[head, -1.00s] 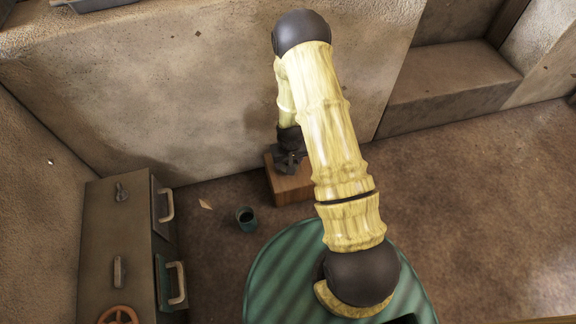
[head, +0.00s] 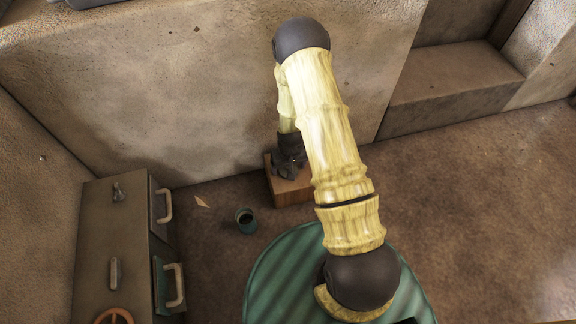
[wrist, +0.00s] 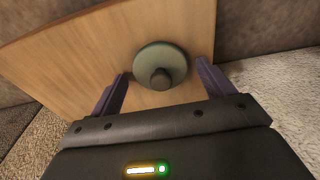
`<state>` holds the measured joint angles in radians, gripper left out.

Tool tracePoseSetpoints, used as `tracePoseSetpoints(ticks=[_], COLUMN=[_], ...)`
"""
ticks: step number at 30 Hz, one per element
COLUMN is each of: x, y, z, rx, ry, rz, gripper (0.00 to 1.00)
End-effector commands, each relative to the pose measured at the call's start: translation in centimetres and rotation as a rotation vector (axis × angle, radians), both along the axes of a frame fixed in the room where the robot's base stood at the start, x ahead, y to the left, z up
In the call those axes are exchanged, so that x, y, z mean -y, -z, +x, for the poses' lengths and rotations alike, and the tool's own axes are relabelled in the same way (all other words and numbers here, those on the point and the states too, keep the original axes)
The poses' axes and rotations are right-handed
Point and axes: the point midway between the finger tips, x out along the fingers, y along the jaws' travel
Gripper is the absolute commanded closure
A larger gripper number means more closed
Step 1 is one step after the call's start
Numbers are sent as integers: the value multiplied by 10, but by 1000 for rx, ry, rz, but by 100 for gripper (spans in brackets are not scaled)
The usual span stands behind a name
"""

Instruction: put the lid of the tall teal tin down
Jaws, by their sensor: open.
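The lid (wrist: 161,66) is a round grey-green disc with a dark knob. In the wrist view it lies on the wooden block (wrist: 70,50), knob towards the camera. My gripper (wrist: 162,80) is open, with one purple finger on each side of the lid and a gap to it. In the head view my gripper (head: 289,168) is low over the wooden block (head: 291,188), and the lid is hidden there. The teal tin (head: 246,220) stands upright on the floor left of the block, with a dark, open top.
A grey cabinet (head: 120,235) with drawer handles and an orange wheel stands at the left. The stone wall (head: 200,100) rises close behind the block. A striped green round surface (head: 285,275) is in front, under my arm. The floor to the right is clear.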

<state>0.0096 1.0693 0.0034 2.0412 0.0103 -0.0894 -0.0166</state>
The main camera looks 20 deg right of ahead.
Motion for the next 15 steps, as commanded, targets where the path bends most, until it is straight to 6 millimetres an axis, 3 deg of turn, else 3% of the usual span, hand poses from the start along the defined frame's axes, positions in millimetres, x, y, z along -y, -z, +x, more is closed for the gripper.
tracePoseSetpoints(ticks=[5, 15], x=[0, -2], y=[-12, -64], z=[-1, -6], rx=[1, 1], ry=[0, -4], rz=[0, 1], gripper=[19, 19])
